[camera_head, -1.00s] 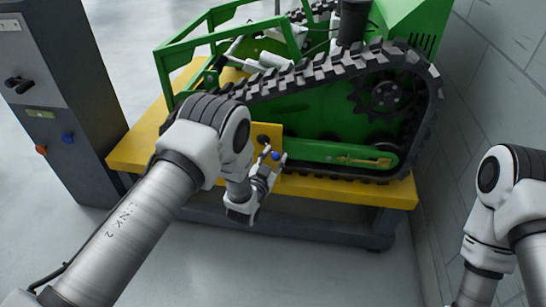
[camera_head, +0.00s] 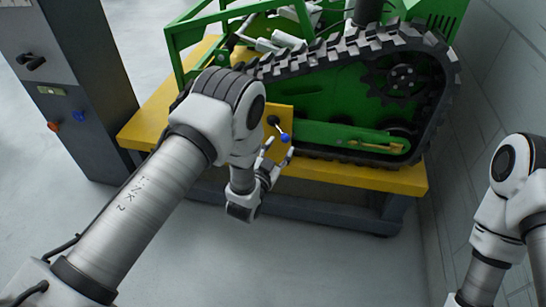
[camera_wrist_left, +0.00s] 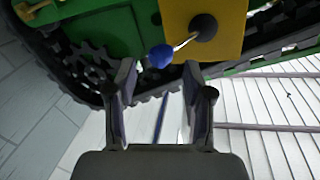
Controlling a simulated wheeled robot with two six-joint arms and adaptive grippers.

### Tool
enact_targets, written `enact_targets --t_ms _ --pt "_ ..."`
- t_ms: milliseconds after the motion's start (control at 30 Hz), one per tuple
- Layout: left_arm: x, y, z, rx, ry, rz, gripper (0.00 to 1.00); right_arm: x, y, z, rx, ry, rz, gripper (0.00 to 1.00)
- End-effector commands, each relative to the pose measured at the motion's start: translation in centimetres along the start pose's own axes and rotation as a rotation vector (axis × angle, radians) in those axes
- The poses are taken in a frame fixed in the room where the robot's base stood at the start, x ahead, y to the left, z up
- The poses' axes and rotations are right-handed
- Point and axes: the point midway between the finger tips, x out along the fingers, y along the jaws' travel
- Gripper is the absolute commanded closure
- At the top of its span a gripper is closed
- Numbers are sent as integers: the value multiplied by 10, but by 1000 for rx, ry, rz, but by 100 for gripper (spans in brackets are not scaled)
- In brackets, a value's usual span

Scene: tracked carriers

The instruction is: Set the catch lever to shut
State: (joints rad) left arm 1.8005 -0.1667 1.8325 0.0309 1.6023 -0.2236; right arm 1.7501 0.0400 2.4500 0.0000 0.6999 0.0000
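The catch lever is a thin metal rod (camera_head: 278,127) with a blue ball knob (camera_head: 285,138), on a yellow plate (camera_head: 283,112) on the green machine's side. In the head view it slants down to the right from its dark pivot. In the left wrist view the knob (camera_wrist_left: 161,56) and dark pivot (camera_wrist_left: 203,27) show clearly. My left gripper (camera_head: 279,149) is open, with its fingers just below the knob. In the left wrist view the knob is just beyond the gap between the fingertips (camera_wrist_left: 160,78), with nothing held. My right gripper is out of view.
The green tracked carrier (camera_head: 345,95) stands on a yellow-topped bench (camera_head: 355,177). A dark control cabinet (camera_head: 75,95) with knobs is at the left. A grey wall (camera_head: 495,80) is at the right. The floor in front of the bench is clear.

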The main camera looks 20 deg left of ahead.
Motion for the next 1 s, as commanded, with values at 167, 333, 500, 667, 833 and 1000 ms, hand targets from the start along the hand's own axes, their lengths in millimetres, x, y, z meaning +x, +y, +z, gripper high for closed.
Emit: enact_targets --t_ms 167,333,500,667,833,1000 --pt "-44 0 -3 1 5 1 48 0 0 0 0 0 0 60" --pt "-65 0 -5 2 11 -1 48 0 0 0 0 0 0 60" --pt "-67 0 -6 2 15 -2 48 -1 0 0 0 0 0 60" --pt "-67 0 -6 2 15 -2 48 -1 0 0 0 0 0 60" --pt "-67 -1 -5 2 13 -3 48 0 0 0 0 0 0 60" --pt "-98 -26 35 -23 -146 -41 48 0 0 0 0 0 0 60"
